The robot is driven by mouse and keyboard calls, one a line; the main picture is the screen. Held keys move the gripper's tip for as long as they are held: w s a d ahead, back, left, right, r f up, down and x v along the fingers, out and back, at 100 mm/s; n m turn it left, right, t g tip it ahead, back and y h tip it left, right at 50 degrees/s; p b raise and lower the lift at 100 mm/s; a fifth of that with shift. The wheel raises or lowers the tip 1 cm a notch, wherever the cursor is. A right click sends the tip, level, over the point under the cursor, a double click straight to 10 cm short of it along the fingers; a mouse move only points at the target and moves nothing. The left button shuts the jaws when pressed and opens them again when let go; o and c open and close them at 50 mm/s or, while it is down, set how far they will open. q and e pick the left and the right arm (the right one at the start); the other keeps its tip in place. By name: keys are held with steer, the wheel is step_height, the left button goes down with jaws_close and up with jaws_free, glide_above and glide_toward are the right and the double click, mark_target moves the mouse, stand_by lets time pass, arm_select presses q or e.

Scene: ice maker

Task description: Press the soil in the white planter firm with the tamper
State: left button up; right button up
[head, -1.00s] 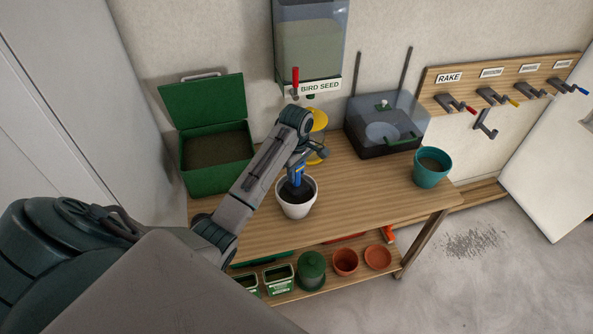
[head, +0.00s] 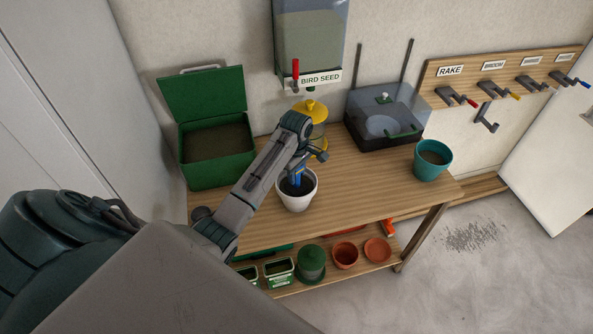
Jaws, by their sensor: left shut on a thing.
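The white planter (head: 297,202) stands upright near the front of the wooden table, with dark soil inside it. My left gripper (head: 299,166) is above the planter and shut on the blue tamper (head: 298,178). The tamper points down into the planter, over the soil. Its lower end is small and partly hidden, so I cannot tell whether it touches the soil. My right gripper is not in view.
An open green soil box (head: 217,155) stands at the table's left. A yellow feeder (head: 314,128) is just behind my gripper. A clear-lidded box (head: 387,120) and a teal pot (head: 432,161) stand to the right. Table between planter and teal pot is clear.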

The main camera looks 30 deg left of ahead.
arm_select(q)
steer(key=shift+r, duration=0.1)
stand_by(0.4)
steer(key=shift+r, duration=2.15)
steer(key=shift+r, duration=2.45)
steer(key=shift+f, duration=0.1)
